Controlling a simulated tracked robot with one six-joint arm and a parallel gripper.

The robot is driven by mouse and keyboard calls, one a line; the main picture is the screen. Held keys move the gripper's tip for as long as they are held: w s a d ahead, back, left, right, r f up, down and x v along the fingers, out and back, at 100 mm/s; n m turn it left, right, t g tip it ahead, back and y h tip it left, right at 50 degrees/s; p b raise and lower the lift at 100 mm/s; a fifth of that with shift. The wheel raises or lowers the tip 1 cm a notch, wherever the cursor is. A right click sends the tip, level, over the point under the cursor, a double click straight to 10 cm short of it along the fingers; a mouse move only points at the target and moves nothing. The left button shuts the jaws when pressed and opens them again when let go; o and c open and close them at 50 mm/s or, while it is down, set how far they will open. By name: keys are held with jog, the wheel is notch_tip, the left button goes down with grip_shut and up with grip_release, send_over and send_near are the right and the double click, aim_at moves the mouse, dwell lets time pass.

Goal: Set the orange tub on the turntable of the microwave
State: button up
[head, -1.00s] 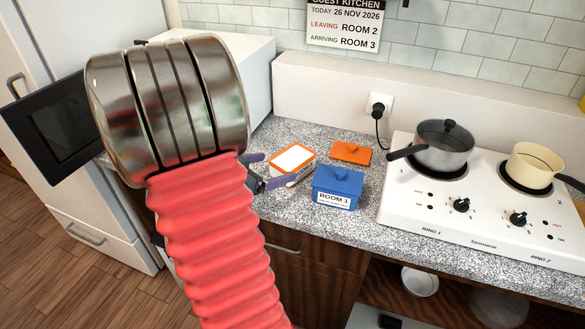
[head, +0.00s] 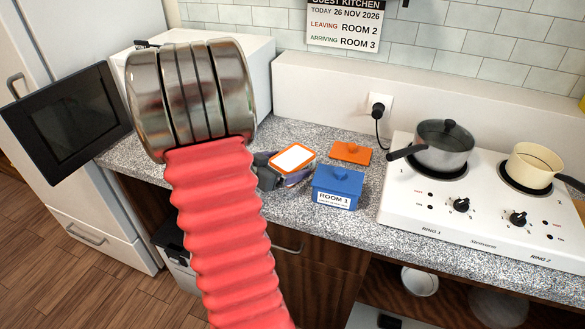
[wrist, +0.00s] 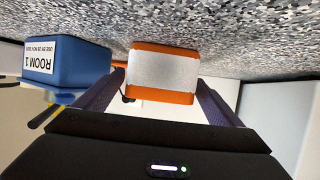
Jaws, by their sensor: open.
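The orange tub (head: 294,158), with a white top face, sits on the speckled counter left of the blue tub. In the wrist view the orange tub (wrist: 163,72) shows between the two fingers, with its white face towards the camera. My gripper (head: 284,172) is open around it; I cannot tell whether either finger touches it. The fingers also show in the wrist view (wrist: 160,92). The white microwave (head: 262,75) stands at the back left with its dark door (head: 68,122) swung open. My arm covers its opening, and the turntable is hidden.
A blue tub (head: 337,188) labelled ROOM 1 stands close right of the orange tub. An orange lid (head: 351,153) lies behind it. A white hob (head: 470,200) with a grey pot (head: 445,145) and a cream pan (head: 534,163) is to the right.

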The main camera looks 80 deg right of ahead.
aim_at(293, 163)
jog(key=shift+x, duration=1.55)
jog(key=c, duration=1.5)
jog(key=shift+r, duration=0.25)
jog(key=shift+r, duration=4.75)
jog(key=shift+r, duration=0.1)
